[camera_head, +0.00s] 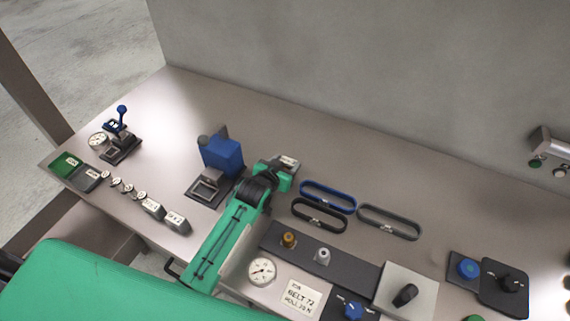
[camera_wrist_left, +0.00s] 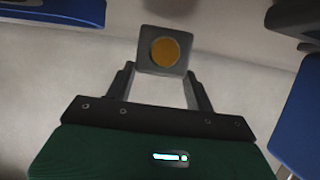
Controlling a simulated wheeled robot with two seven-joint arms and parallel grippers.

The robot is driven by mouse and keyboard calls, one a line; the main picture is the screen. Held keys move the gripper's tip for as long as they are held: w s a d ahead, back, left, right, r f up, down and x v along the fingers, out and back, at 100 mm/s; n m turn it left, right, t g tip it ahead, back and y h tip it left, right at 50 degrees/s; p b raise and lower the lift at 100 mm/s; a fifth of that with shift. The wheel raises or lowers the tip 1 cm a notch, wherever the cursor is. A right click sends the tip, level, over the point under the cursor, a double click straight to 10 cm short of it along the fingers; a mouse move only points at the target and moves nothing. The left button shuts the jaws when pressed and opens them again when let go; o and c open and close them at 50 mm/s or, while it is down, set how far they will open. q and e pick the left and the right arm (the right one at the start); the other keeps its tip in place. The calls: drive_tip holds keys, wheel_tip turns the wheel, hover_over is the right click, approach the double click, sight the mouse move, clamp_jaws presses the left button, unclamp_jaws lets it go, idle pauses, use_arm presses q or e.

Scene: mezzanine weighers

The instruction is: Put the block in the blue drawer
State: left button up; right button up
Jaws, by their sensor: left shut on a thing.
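My left gripper (camera_head: 284,168) reaches over the bench and is shut on a small grey block (camera_wrist_left: 146,53). In the left wrist view, the block sits between the two fingertips (camera_wrist_left: 163,75) and shows a round orange face. In the head view, the gripper hides much of it. A blue box-like unit (camera_head: 222,155) stands left of the gripper. A blue oval rim (camera_head: 328,196) lies to its right. I cannot tell which blue thing is the drawer. My right gripper is not in view.
A black oval rim (camera_head: 318,216) and a grey one (camera_head: 389,222) lie beside the blue one. A dark panel with knobs (camera_head: 345,268) and a round dial (camera_head: 262,271) are nearer the front. A blue lever (camera_head: 122,112) stands at far left. The bench behind the gripper is clear.

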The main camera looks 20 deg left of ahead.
use_arm(q)
drive_tip(key=shift+f, duration=0.25)
drive_tip(key=shift+f, duration=0.15)
drive_tip(key=o, duration=1.2)
